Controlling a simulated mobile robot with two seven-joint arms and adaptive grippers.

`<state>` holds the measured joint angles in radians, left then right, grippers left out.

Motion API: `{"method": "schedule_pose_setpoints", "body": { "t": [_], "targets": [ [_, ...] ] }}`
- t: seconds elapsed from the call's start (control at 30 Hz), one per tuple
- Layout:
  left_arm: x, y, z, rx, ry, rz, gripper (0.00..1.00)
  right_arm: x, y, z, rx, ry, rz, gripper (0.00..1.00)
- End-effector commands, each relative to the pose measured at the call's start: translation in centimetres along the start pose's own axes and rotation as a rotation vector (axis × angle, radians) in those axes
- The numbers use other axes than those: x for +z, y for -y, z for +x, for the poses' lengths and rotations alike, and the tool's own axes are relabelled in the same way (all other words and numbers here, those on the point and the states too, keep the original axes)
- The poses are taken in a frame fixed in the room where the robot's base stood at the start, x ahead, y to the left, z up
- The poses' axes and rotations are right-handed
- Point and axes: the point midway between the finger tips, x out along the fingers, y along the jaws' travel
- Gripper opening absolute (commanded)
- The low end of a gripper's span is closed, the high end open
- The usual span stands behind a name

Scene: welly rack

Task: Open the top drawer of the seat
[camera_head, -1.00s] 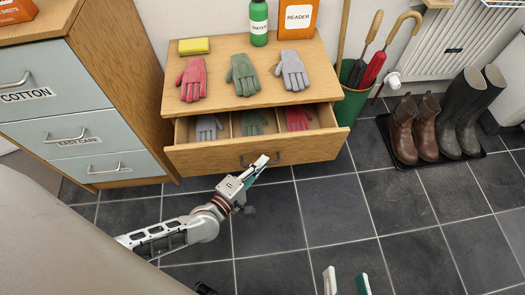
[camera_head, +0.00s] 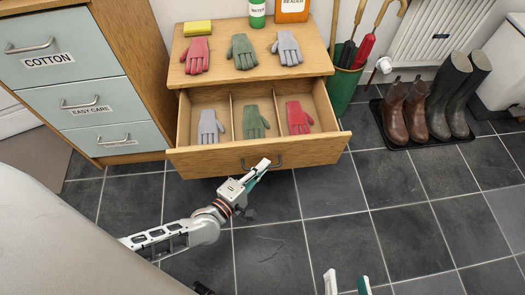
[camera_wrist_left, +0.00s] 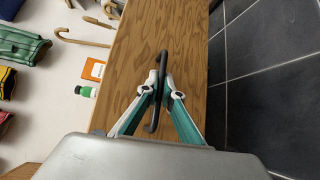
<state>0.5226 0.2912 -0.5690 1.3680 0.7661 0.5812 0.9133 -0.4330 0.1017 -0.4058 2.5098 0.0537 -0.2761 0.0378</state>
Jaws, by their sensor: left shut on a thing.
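The wooden seat (camera_head: 300,78) stands against the wall with its top drawer (camera_head: 210,162) pulled well out. The drawer has three compartments: a grey glove (camera_head: 209,127) on the left, a green glove (camera_head: 255,122) in the middle, a red glove (camera_head: 298,118) on the right. My left gripper (camera_head: 262,168) is at the dark handle on the drawer front. In the left wrist view its fingers (camera_wrist_left: 160,84) are shut on the handle (camera_wrist_left: 163,62). My right gripper (camera_head: 347,283) shows at the bottom edge, its two fingers apart with nothing visible between them.
On the seat top lie red (camera_head: 195,55), green (camera_head: 242,51) and grey (camera_head: 288,47) gloves and a yellow sponge (camera_head: 197,28). A grey drawer cabinet (camera_head: 75,75) stands left. A green umbrella bin (camera_head: 343,90) and boots on a black tray (camera_head: 445,137) are right. The tiled floor in front is clear.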

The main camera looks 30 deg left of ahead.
Motion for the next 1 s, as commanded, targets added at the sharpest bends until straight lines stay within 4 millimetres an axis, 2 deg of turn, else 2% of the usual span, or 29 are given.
{"method": "schedule_pose_setpoints", "body": {
  "t": [0.47,0.5,0.53,0.87,1.0],
  "targets": [
    [-0.18,0.01,-0.04,0.0,-0.003,0.0,0.0,-0.01,-0.02,0.01,0.001,0.0,0.0,0.4],
    [-0.19,0.01,-0.03,0.0,-0.003,-0.001,0.16,-0.02,-0.02,0.01,0.001,0.0,0.0,0.4],
    [-0.18,0.01,-0.03,0.0,-0.003,0.0,0.23,-0.02,-0.03,0.01,0.001,0.0,0.0,0.4],
    [-0.06,0.0,-0.05,0.0,-0.001,0.0,0.23,-0.06,-0.07,0.03,0.002,-0.001,0.0,0.4],
    [-0.05,0.05,-0.81,-0.001,-0.001,0.0,0.23,-0.06,-0.06,0.03,0.002,-0.001,0.0,0.4]
  ]
}}
